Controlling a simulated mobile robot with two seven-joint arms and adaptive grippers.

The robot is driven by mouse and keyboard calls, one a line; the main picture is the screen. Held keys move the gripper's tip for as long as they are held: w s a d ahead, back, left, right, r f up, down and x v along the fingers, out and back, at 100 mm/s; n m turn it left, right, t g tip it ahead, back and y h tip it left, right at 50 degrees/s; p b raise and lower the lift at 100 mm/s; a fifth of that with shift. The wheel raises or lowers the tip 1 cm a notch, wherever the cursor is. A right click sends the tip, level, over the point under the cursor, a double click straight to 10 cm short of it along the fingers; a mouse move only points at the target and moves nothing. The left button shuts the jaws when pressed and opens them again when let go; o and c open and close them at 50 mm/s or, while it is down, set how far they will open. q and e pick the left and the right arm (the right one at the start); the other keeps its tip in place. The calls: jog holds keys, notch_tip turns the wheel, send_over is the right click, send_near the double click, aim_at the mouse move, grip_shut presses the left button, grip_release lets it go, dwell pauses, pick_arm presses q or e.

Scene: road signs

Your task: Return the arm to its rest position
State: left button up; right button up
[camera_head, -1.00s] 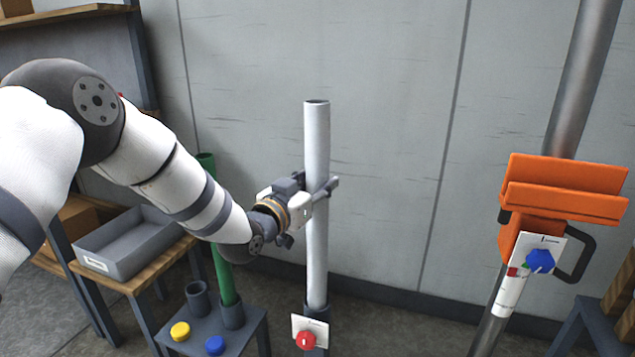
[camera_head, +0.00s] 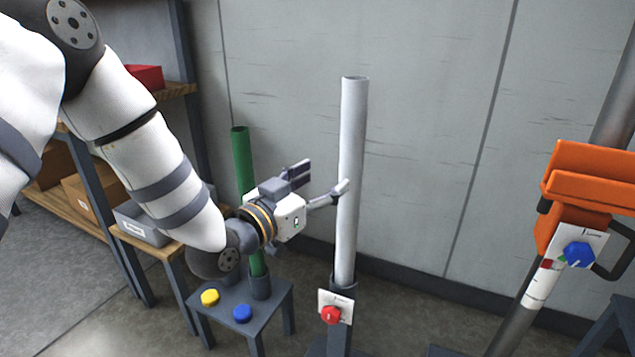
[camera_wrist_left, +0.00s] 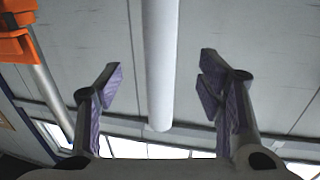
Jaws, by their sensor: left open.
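My left gripper (camera_head: 321,179) hangs just left of the upright white pole (camera_head: 351,185). Its fingers are spread and nothing is held; one fingertip overlaps the pole's left edge in the head view, and I cannot tell whether it touches. In the left wrist view the open fingers (camera_wrist_left: 163,88) stand on either side of the pole (camera_wrist_left: 160,60), which shows beyond them. The pole stands upright in a dark socket (camera_head: 343,290) with a red knob (camera_head: 331,314) on a white plate. My right gripper is not in view.
A green tube (camera_head: 242,160) stands behind my left wrist on a small grey table (camera_head: 235,336) with yellow (camera_head: 209,297) and blue (camera_head: 242,313) caps. A grey bin (camera_head: 140,222) and shelves are at left. An orange bracket (camera_head: 590,178) with a blue knob (camera_head: 578,254) is at right.

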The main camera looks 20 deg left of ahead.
pick_arm(q)
jog(key=shift+s+a, duration=0.1)
jog(key=shift+s, duration=0.4)
jog(key=s+d+f+n+g+y+p, duration=0.1)
jog(key=s+f+g, duration=0.4)
jog(key=s+f, duration=0.5)
jog(key=s+d+f+n+g+y+p, duration=0.15)
jog(key=s+f+g, duration=0.35)
jog(key=s+f, duration=0.5)
jog(key=s+a+f+g, duration=0.1)
jog(key=s+f+g, duration=0.1)
jog(key=s, duration=0.7)
jog(key=s+f+g+y+p, duration=0.1)
jog(key=s+f+g, duration=0.2)
jog(key=s, duration=0.7)
jog(key=s+a+f+g+p, duration=0.1)
jog(key=s+f+g, duration=0.2)
jog(key=s, duration=0.7)
jog(key=shift+s+a+g, duration=0.25)
jog(key=shift+a+g, duration=0.1)
jog(key=shift+g, duration=0.75)
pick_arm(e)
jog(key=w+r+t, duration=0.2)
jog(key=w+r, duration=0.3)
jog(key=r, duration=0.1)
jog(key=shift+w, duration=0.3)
